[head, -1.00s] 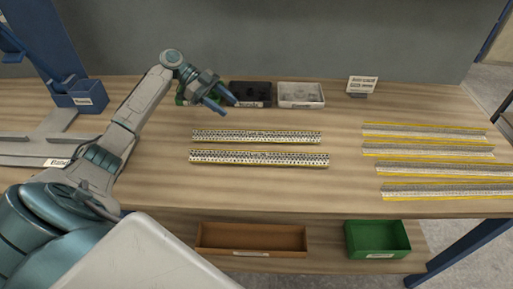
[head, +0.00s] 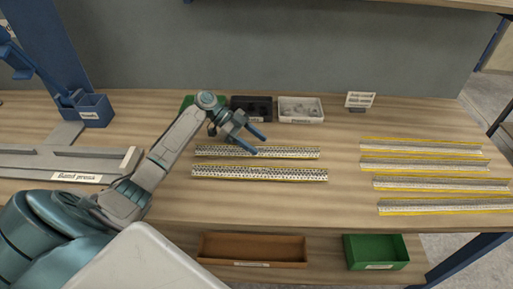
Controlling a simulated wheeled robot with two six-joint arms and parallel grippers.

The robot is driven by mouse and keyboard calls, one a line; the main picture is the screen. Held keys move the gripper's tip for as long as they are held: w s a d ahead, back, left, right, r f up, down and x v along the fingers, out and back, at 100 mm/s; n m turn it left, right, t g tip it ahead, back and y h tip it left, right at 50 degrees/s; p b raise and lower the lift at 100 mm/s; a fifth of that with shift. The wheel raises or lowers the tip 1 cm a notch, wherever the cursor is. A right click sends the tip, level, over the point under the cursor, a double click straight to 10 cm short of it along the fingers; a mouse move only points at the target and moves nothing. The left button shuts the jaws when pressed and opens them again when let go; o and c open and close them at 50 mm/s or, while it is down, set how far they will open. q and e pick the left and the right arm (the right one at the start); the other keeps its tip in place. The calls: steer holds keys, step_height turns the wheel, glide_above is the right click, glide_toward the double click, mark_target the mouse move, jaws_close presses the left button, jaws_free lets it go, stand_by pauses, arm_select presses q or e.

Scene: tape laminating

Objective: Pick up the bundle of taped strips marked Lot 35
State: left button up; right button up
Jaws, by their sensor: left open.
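Two long bundles of perforated strips with yellow edges lie parallel on the middle of the table. The rear bundle (head: 296,153) and the front bundle (head: 260,174) look alike, and I cannot read a lot number on either. My left gripper (head: 260,145) is open and empty. Its two blue fingers are over or just behind the rear bundle, left of that bundle's right end. I cannot tell its height above it. My right gripper is not in view.
Several yellow-edged strips (head: 425,163) lie at the right. A black bin (head: 262,104), a grey-white bin (head: 301,110) and a sign (head: 360,100) stand at the back. A hand press (head: 70,168) is at the left. A brown tray (head: 252,249) and green bin (head: 376,252) sit below.

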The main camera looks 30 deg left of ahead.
arm_select(q)
jaws_close()
stand_by(0.5)
